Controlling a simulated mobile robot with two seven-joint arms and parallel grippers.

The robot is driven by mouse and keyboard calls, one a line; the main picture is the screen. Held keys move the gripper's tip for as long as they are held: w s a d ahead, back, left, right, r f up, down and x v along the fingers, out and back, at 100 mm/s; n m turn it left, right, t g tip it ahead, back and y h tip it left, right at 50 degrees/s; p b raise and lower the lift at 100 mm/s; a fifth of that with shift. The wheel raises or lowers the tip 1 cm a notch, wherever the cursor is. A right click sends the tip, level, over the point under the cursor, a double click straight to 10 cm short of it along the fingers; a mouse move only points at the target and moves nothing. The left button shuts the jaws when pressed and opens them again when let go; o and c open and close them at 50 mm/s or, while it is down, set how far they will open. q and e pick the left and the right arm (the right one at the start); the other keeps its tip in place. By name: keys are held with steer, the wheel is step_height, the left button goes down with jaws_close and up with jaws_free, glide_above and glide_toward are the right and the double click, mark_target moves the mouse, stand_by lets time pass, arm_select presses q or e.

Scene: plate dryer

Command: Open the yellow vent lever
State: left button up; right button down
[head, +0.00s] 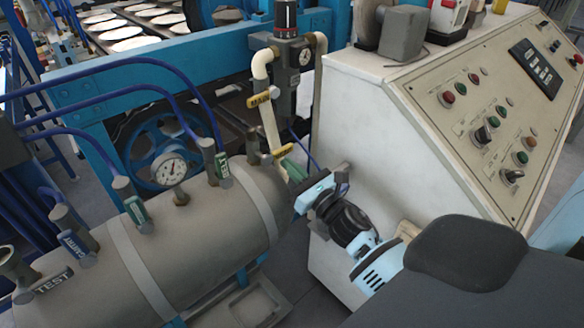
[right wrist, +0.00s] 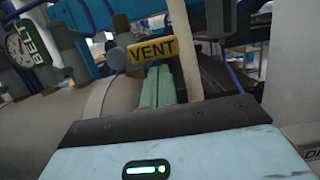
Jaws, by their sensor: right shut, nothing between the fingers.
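The yellow vent lever (head: 281,152) sits on a small valve at the right end of the grey tank (head: 195,225). In the right wrist view the lever's yellow plate marked VENT (right wrist: 152,50) is close, just above and beyond the fingertips. My right gripper (head: 292,168) reaches in from the lower right, its green fingers together and empty, just below the lever. The fingers also show in the right wrist view (right wrist: 157,87). I cannot tell whether they touch the lever. My left gripper is not in view.
Another yellow lever, marked MAIN (head: 263,97), is on the cream pipe above. The white control console (head: 375,150) stands close on the right. A gauge (head: 169,169) and green-tagged BELT valve (head: 222,167) stand on the tank, with TEST valve (head: 52,281) at lower left.

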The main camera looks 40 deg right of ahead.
steer(key=shift+d+r+n+y, duration=0.15)
steer(key=shift+n+y, duration=0.25)
steer(key=shift+n, duration=0.7)
steer(key=shift+r+n, duration=0.1)
steer(key=shift+n, duration=0.3)
